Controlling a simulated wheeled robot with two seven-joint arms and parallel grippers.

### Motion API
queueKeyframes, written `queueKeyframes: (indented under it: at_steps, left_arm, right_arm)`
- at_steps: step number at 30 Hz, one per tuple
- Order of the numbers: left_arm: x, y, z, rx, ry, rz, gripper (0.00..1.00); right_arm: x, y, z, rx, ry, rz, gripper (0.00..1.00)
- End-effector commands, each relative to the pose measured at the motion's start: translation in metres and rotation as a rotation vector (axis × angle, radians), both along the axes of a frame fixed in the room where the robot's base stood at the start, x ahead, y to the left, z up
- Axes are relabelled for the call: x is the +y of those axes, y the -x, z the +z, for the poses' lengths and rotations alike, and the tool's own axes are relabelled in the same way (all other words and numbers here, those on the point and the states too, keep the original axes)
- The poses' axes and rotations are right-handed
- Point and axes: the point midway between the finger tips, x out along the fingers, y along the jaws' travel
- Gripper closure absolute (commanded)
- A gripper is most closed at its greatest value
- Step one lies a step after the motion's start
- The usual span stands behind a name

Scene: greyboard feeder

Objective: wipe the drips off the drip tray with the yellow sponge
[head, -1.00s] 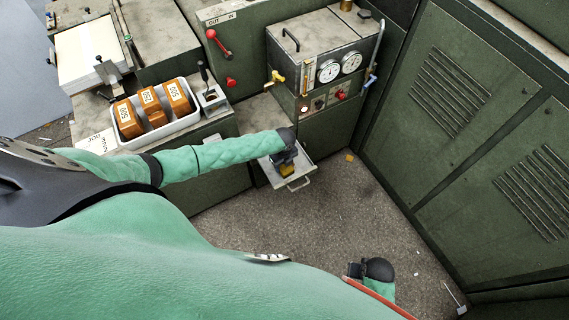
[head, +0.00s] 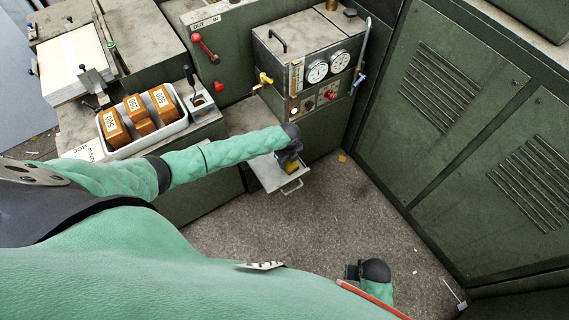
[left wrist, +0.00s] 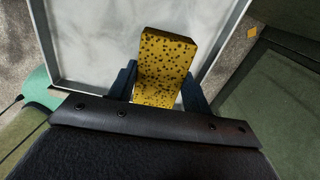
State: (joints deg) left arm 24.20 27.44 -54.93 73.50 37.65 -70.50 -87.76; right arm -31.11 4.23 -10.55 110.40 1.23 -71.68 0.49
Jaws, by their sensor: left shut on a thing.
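My left gripper (head: 290,160) is shut on the yellow sponge (head: 291,168), over the right part of the drip tray (head: 268,177). In the left wrist view the sponge (left wrist: 165,62) is speckled with dark spots and stands between the two dark fingers (left wrist: 163,92). The tray (left wrist: 92,50) is a pale grey pan with a raised rim and cloudy, streaky marks on its floor. I cannot tell drips from smears, nor whether the sponge touches the tray. My right gripper (head: 352,271) is low at the right, mostly hidden by its dark wrist.
The green machine with two gauges (head: 317,71) stands behind the tray. A white bin (head: 160,140) with several orange-brown blocks is on the bench at left. A small yellow piece (head: 342,158) lies on the floor right of the tray. The floor in front is mostly clear.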

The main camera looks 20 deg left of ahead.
Motion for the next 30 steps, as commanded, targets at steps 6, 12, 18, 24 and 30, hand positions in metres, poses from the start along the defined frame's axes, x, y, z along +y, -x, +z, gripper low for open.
queueKeyframes:
  at_steps: [6, 12, 18, 24, 30]
  left_arm:
    - [-0.009, -0.011, 0.0, 0.0, 0.0, 0.0, 0.69]
    - [-0.01, -0.013, 0.001, 0.0, 0.0, 0.0, 0.69]
    - [-0.01, -0.013, 0.003, 0.0, 0.0, 0.0, 0.69]
    - [-0.01, -0.013, 0.018, 0.0, 0.0, 0.0, 0.69]
    - [-0.009, -0.013, 0.034, 0.0, 0.0, 0.0, 0.69]
  right_arm:
    - [0.0, 0.0, -0.006, 0.0, 0.0, 0.0, 1.0]
    - [0.0, 0.0, -0.006, 0.0, 0.0, 0.0, 1.0]
    - [0.0, 0.0, -0.003, 0.0, 0.0, 0.0, 1.0]
    - [0.0, 0.0, 0.009, 0.0, 0.0, 0.0, 1.0]
    - [0.0, 0.0, 0.022, 0.0, 0.0, 0.0, 1.0]
